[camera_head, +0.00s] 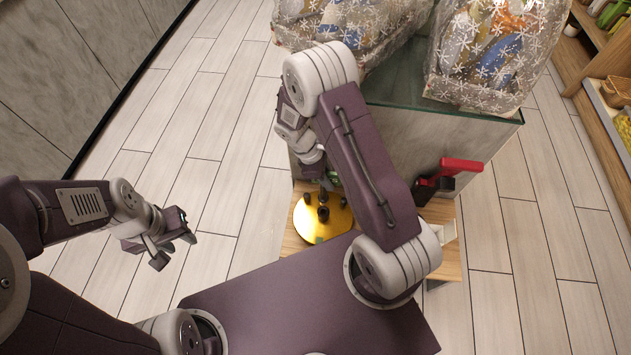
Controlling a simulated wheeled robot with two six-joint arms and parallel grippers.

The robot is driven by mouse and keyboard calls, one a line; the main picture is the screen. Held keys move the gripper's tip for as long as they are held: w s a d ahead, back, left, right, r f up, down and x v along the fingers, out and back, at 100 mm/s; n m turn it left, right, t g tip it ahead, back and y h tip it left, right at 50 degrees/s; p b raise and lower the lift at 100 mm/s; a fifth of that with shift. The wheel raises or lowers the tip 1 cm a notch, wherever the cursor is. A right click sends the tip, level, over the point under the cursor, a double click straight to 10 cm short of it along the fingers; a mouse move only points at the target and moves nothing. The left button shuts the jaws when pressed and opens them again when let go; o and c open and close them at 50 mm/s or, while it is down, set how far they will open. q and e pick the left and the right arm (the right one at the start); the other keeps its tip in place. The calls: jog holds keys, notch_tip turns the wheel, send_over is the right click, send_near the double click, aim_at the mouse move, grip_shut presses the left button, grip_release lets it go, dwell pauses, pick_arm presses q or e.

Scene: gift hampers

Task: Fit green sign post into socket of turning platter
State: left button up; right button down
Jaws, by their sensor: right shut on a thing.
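The turning platter (318,228) is a shiny gold disc on a low wooden surface, in the middle of the head view. Dark upright parts stand over its middle; I cannot tell which are socket and which are gripper fingers. My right gripper (322,194) points down over the platter's far part and is shut. A small bit of green, the sign post (332,178), shows beside it, mostly hidden by my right arm. I cannot tell whether the post touches the socket. My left gripper (172,249) is open and empty, over the floor to the left.
A glass-topped counter (400,98) stands behind the platter, bearing snowflake-patterned wrapped hampers (490,50). A red and black tool (447,177) is right of my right arm on the wooden surface (442,265). Shelves are at far right. The floor at left is clear.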

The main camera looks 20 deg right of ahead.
aim_at(324, 190)
jog(key=shift+s+d+r, duration=0.1)
jog(key=shift+s+d, duration=0.05)
jog(key=shift+d, duration=0.05)
jog(key=shift+p, duration=0.35)
notch_tip(324, 190, down, 6)
jog(key=b, duration=0.4)
jog(key=shift+r, duration=0.25)
jog(key=shift+f, duration=0.25)
